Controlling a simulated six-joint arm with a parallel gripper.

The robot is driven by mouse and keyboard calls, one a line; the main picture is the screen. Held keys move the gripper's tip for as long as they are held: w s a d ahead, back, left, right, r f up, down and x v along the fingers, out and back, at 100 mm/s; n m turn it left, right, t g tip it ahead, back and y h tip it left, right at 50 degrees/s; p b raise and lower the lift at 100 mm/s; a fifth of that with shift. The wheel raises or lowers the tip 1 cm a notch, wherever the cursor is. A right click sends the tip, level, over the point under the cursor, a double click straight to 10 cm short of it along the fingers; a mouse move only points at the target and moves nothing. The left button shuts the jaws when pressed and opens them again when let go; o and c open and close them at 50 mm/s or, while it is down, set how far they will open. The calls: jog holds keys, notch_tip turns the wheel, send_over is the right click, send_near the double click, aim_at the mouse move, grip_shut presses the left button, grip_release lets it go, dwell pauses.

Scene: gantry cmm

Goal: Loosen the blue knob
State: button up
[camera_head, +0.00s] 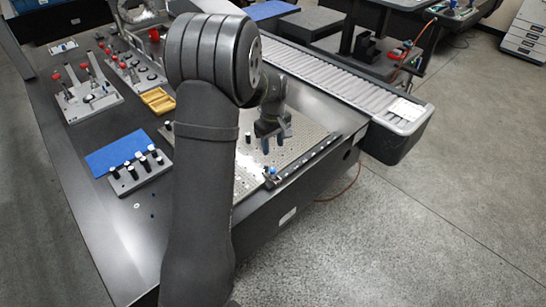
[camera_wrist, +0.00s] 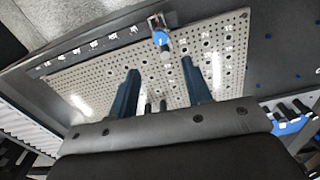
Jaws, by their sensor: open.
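The blue knob (camera_wrist: 161,38) sits on a small clamp fixture at the edge of the perforated plate (camera_wrist: 92,83). In the head view the blue knob (camera_head: 271,172) shows small at the plate's near edge. My gripper (camera_head: 277,143) is open and empty, with dark blue fingers pointing down over the plate (camera_head: 228,185). In the wrist view my gripper (camera_wrist: 160,66) has its two fingers spread apart, and the knob appears beyond the tips, roughly centred between them. The knob is clear of both fingers. My arm hides part of the plate in the head view.
A row of black-topped pins in a grey block (camera_head: 140,173) stands beside a blue mat (camera_head: 116,152) on the left. A yellow tray (camera_head: 158,101) and toggle-clamp fixtures (camera_head: 89,96) lie farther back. A roller conveyor (camera_head: 335,77) runs along the far right side.

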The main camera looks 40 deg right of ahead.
notch_tip(320, 180, up, 6)
jog(key=r, duration=0.1)
send_over(273, 170)
jog(key=shift+d+f, duration=0.1)
jog(key=shift+f, duration=0.15)
jog(key=shift+f, duration=0.1)
notch_tip(273, 170, down, 17)
jog(key=shift+f, duration=0.15)
dwell(0.5)
jog(key=shift+w, duration=0.1)
jog(key=shift+f, duration=0.2)
jog(key=shift+r+m, duration=0.2)
jog(key=shift+m, duration=0.6)
jog(key=m, duration=0.5)
jog(key=shift+m, duration=0.3)
notch_tip(273, 170, up, 13)
dwell(1.3)
dwell(1.4)
